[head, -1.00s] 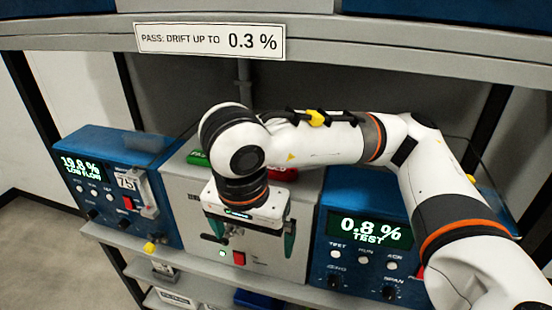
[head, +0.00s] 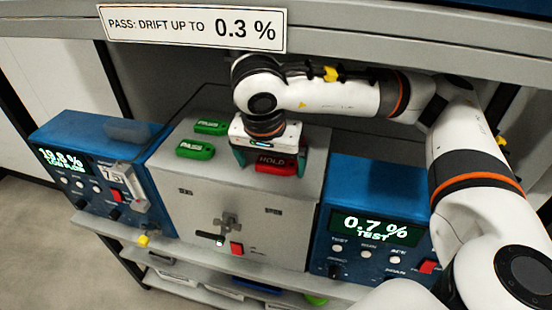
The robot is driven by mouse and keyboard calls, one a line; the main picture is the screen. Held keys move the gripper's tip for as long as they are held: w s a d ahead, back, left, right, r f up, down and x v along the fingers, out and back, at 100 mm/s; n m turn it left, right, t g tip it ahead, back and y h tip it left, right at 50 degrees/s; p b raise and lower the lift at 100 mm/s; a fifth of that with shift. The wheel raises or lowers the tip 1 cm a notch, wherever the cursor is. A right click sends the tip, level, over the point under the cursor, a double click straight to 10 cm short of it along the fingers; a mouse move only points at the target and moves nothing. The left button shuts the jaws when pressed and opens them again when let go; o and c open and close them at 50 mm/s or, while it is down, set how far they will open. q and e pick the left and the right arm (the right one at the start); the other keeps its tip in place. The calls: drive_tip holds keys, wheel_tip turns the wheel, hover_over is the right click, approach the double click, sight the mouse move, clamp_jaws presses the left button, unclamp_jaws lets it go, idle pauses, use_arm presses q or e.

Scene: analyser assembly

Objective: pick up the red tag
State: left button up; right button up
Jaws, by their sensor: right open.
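The red tag (head: 277,167), marked HOLD, lies on top of the grey box (head: 205,215), near its right side. My right gripper (head: 271,160) points down over it, open. One finger is to the left of the tag and the other is by its right end. I cannot tell whether either finger touches it. The gripper body hides what is behind the tag. My left gripper is not in view.
Two green tags (head: 195,149) lie on the box top to the left. A blue analyser (head: 95,170) stands at left, and another blue unit (head: 372,200) reading 0.7 % stands at right. A shelf edge with a sign (head: 190,28) runs above.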

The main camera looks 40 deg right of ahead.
sight(277, 162)
drive_tip(key=w+d+p, duration=0.2)
drive_tip(key=d, duration=0.1)
drive_tip(key=shift+w+r, duration=0.2)
drive_tip(key=shift+p+x, duration=0.55)
drive_tip(key=shift+x, duration=0.65)
drive_tip(key=shift+f, duration=0.4)
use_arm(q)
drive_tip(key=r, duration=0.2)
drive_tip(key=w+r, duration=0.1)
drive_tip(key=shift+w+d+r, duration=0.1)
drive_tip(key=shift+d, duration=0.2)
use_arm(e)
drive_tip(key=shift+a+f, duration=0.1)
drive_tip(key=shift+c, duration=0.3)
drive_tip(key=c, duration=0.9)
